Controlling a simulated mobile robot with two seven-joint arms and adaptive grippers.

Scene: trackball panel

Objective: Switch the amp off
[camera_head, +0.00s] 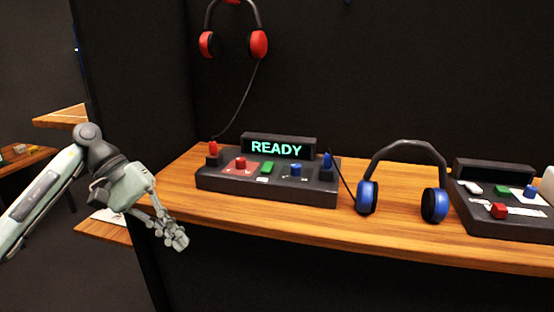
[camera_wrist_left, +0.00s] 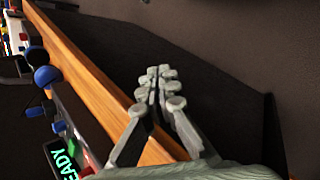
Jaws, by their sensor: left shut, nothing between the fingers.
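A dark console (camera_head: 268,190) stands on the wooden shelf, its display (camera_head: 278,148) lit with green "READY". It carries a red knob (camera_head: 241,163) on a red patch, a green button (camera_head: 267,168) and a blue knob (camera_head: 295,170). I cannot tell whether this console is the amp, as its small labels are unreadable. My left gripper (camera_head: 176,240) is shut and empty, left of the console and in front of the shelf edge, touching nothing. In the left wrist view, the closed fingers (camera_wrist_left: 158,88) point along the shelf edge, with the lit display (camera_wrist_left: 62,160) at lower left.
Blue-padded headphones (camera_head: 407,165) stand on the shelf (camera_head: 300,220) right of the console. A second console (camera_head: 505,222) with a dark display is farther right. Red-padded headphones (camera_head: 233,40) hang on the black back wall, their cord running down. Space before the shelf looks free.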

